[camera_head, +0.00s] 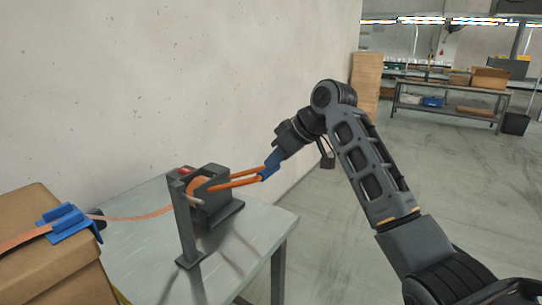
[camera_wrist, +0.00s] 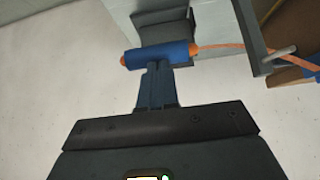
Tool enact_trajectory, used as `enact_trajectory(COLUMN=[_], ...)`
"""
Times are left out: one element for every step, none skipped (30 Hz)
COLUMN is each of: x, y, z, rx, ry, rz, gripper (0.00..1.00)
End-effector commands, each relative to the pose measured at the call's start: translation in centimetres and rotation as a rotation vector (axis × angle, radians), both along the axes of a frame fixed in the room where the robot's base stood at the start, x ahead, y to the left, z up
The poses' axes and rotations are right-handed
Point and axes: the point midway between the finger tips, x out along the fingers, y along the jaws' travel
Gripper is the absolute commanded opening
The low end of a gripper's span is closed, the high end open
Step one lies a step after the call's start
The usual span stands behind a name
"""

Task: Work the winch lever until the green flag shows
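The winch (camera_head: 212,205) stands on the metal table. It is a dark grey frame with an orange strap on its drum. A small red patch (camera_head: 184,170) shows on top, and I see no green. The lever (camera_head: 240,183) has two orange bars joined by a blue crossbar grip, and points right and slightly up. My gripper (camera_head: 272,163) is at the grip, with its fingers closed about it. In the wrist view the blue grip of the lever (camera_wrist: 160,54) lies across my fingertips (camera_wrist: 158,68); their far side is hidden.
The orange strap (camera_head: 135,217) runs left to a blue corner piece (camera_head: 66,223) on a cardboard box (camera_head: 45,262). The metal table (camera_head: 140,265) stands by a bare wall (camera_head: 180,80). Open floor lies right of the table, with a workbench (camera_head: 450,108) far behind.

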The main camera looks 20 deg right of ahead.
Motion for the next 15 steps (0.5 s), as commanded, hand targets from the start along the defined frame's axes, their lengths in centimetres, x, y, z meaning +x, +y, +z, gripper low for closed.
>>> enact_trajectory(x=[-0.4,-0.7,-1.0,-1.2,-1.4,-1.6,-1.8,-2.0,-2.1,-2.3,-2.4,-2.5,-2.6,-2.7,-2.8], y=[-0.3,-0.5,-0.6,-0.8,-0.9,-1.1,-1.2,-1.3,-1.4,-1.5,-1.6,-1.7,-1.8,-1.8,-1.9], z=[-1.3,-1.8,-2.5,-3.0,-3.6,-4.2,-4.8,-5.2,-5.9,-6.3,-6.7,-7.2,-7.6,-8.1,-8.5], rx=[0.019,0.031,0.049,0.061,0.075,0.093,0.106,0.118,0.134,0.147,0.158,0.171,0.183,0.193,0.205], ry=[-0.019,-0.034,-0.057,-0.075,-0.094,-0.119,-0.137,-0.155,-0.178,-0.194,-0.209,-0.230,-0.246,-0.257,-0.276], rz=[-0.002,-0.002,-0.003,-0.002,-0.003,-0.002,-0.002,-0.002,-0.002,-0.001,-0.002,-0.001,-0.001,-0.001,-0.001], gripper=[0.00,0.00,0.00,0.00,0.00,0.00,0.00,0.00,0.00,0.00,0.00,0.00,0.00,0.00,0.00])
